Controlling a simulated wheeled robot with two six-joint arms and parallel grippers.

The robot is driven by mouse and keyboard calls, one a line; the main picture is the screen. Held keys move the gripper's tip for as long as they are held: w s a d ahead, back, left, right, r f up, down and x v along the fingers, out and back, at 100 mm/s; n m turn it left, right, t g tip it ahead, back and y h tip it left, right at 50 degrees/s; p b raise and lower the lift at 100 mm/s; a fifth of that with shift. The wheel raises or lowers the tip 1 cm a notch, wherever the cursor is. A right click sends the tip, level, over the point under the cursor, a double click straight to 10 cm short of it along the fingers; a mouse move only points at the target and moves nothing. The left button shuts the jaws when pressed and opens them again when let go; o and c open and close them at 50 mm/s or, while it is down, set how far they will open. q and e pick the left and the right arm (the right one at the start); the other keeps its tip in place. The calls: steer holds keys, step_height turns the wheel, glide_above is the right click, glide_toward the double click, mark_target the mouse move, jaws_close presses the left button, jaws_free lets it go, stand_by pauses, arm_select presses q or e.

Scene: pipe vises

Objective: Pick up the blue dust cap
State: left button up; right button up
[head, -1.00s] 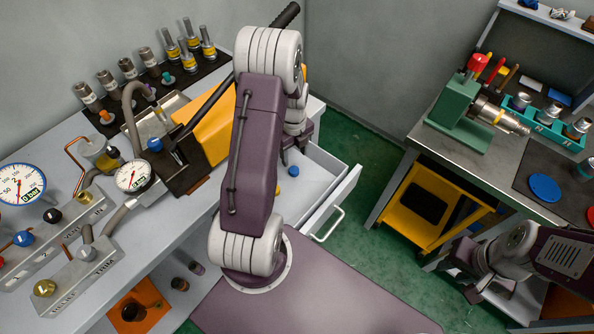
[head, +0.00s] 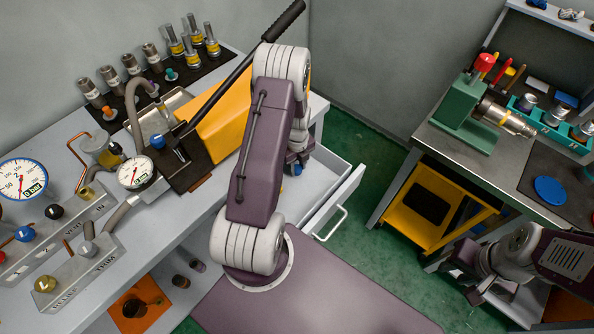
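A small blue cap (head: 298,170) shows in the open drawer (head: 322,187) in the head view, right at the fingertips of my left gripper (head: 298,163). My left arm reaches over the bench and its gripper points down into the drawer. The arm and gripper hide part of the cap and the drawer floor, so I cannot tell whether the fingers touch or grip the cap. My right gripper (head: 462,279) is at the lower right, away from the drawer, with its fingers apart and empty.
The drawer's walls and front panel surround my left gripper closely. A yellow hand pump (head: 222,125) with a long black handle stands on the bench beside my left arm. A green vise (head: 467,120) and a blue disc (head: 549,190) are on the right bench.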

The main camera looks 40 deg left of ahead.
arm_select(q)
jaws_close()
